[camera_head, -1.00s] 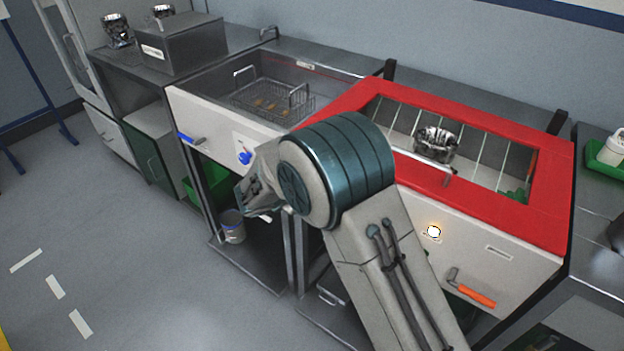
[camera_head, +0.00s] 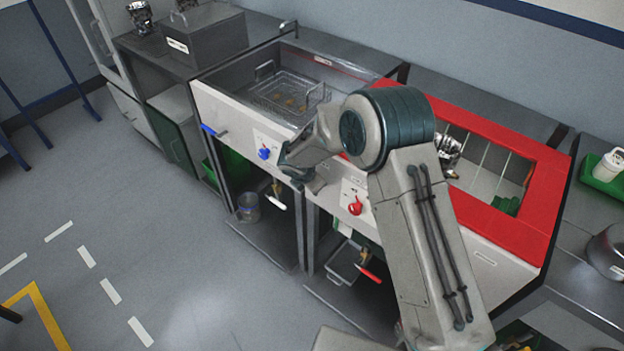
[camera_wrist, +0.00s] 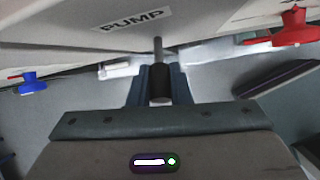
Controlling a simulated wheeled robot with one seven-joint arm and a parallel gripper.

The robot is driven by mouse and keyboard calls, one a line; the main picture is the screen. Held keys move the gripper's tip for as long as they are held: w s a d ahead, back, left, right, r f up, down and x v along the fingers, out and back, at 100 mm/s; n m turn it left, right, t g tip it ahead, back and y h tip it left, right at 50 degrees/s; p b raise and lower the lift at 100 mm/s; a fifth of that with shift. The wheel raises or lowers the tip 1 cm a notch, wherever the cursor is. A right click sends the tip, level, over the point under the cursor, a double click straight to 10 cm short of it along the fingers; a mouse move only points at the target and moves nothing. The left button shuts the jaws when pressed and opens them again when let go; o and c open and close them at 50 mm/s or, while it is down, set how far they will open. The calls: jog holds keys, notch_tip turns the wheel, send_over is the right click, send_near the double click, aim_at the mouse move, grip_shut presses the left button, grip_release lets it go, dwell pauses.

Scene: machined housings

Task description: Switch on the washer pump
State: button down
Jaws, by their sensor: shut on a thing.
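In the wrist view a PUMP label (camera_wrist: 130,18) is on the pale panel above my gripper (camera_wrist: 160,76). A dark lever grip (camera_wrist: 160,88) on a thin metal stem (camera_wrist: 158,48) stands between the two fingers, which are shut on it. The stem runs up toward the panel's lower edge, just right of the label. In the head view my gripper (camera_head: 309,181) is at the front panel between the blue knob and the red knob. My gripper and arm hide the pump lever there. Whether the pump is on cannot be seen.
A blue knob (camera_head: 264,153) is left of my gripper and a red knob (camera_head: 355,206) right of it. A blue-handled lever (camera_head: 213,131) sticks out farther left. Below are a white-handled valve (camera_head: 277,198) and a red-handled one (camera_head: 366,273). The red-framed tank (camera_head: 552,215) stands right.

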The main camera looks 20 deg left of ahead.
jog(key=shift+s+f, duration=0.1)
jog(key=shift+s, duration=0.05)
jog(key=c, duration=1.3)
grip_release()
jog(key=shift+c, duration=0.2)
jog(key=b+v, duration=0.1)
jog(key=v, duration=1.2)
jog(key=shift+r, duration=0.45)
jog(key=shift+d, duration=0.1)
